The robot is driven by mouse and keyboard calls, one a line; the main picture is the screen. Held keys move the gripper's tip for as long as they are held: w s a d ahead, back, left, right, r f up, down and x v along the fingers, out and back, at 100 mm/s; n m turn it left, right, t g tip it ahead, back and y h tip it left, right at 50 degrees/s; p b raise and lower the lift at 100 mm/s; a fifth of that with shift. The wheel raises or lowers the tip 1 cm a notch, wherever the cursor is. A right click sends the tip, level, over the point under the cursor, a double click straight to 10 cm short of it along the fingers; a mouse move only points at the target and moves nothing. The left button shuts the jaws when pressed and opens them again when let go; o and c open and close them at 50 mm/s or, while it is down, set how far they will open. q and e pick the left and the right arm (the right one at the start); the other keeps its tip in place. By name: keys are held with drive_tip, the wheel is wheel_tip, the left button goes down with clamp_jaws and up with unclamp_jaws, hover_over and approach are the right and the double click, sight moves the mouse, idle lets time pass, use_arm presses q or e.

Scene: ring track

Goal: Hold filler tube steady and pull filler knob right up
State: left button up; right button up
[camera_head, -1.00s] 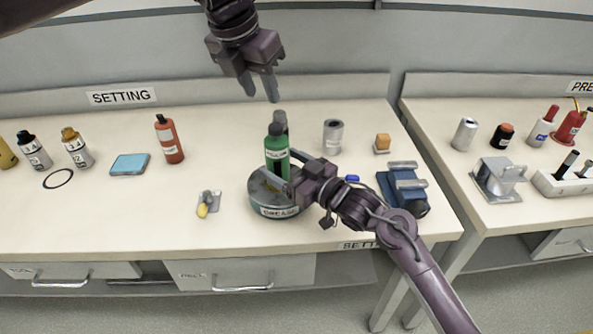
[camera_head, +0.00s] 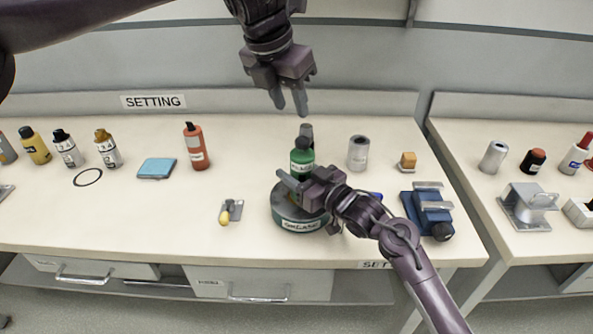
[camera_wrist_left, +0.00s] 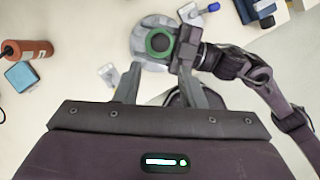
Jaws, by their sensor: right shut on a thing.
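The filler stands upright on the table as a green tube (camera_head: 302,158) rising from a round grey-green pot (camera_head: 299,225) with a grease label. A dark grey piece (camera_head: 307,131), possibly the knob, shows just behind the tube's top. My right gripper (camera_head: 301,181) is shut on the lower part of the tube and hides it there. My left gripper (camera_head: 289,103) is open and empty above the tube, fingers pointing down. In the left wrist view its fingers (camera_wrist_left: 160,85) are apart, and the tube appears as a green ring (camera_wrist_left: 150,41) beyond them.
A grey cylinder (camera_head: 358,153) and an orange block (camera_head: 407,161) stand to the right, with a blue device (camera_head: 427,214) nearer. A yellow-handled tool (camera_head: 228,213) lies left of the pot. A red bottle (camera_head: 195,147) stands farther left. The table front left is clear.

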use_arm(q)
drive_tip(key=shift+o, duration=1.4)
drive_tip(key=shift+f, duration=0.1)
drive_tip(key=m+h, duration=0.9)
drive_tip(key=h, duration=0.6)
approach(303, 137)
drive_tip(key=d, duration=0.3)
drive_tip(key=w+d, duration=0.1)
drive_tip(key=d, duration=0.2)
drive_tip(key=d+f, duration=0.1)
drive_tip(key=d, duration=0.2)
drive_tip(key=shift+w+d+f, duration=0.15)
drive_tip(key=shift+w+d, duration=0.2)
clamp_jaws()
